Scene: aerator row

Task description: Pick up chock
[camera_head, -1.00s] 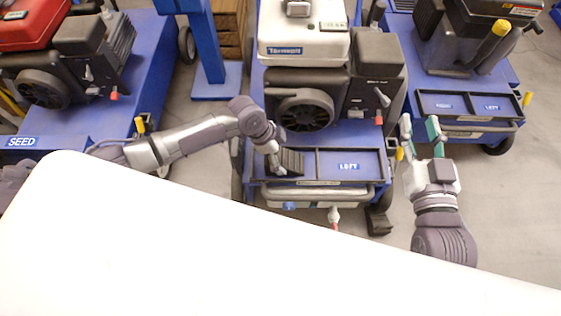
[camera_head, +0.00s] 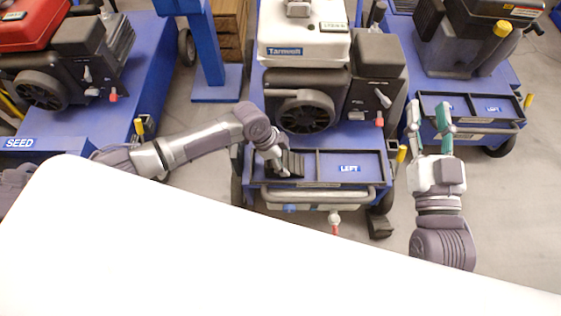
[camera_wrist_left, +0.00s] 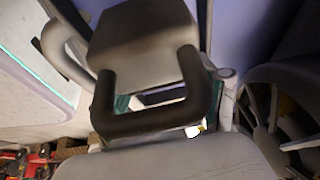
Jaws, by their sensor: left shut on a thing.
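A dark grey wedge-shaped chock (camera_head: 293,163) with a handle sits in the left compartment of the tray (camera_head: 385,154) on the front of the middle blue cart. My left gripper (camera_head: 279,168) reaches down to it from the left and is shut on it. In the left wrist view the chock (camera_wrist_left: 145,38) and its thick handle fill the middle, and the fingers are mostly hidden behind the handle. My right gripper (camera_head: 431,122) is open and empty, with its teal fingers apart, between the middle and right carts.
Another dark chock (camera_head: 380,227) lies on the floor by the middle cart's right front wheel. A metal push bar (camera_head: 320,195) runs below the tray. A black engine (camera_head: 305,112) stands behind the tray. A large white surface (camera_head: 200,250) covers the foreground.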

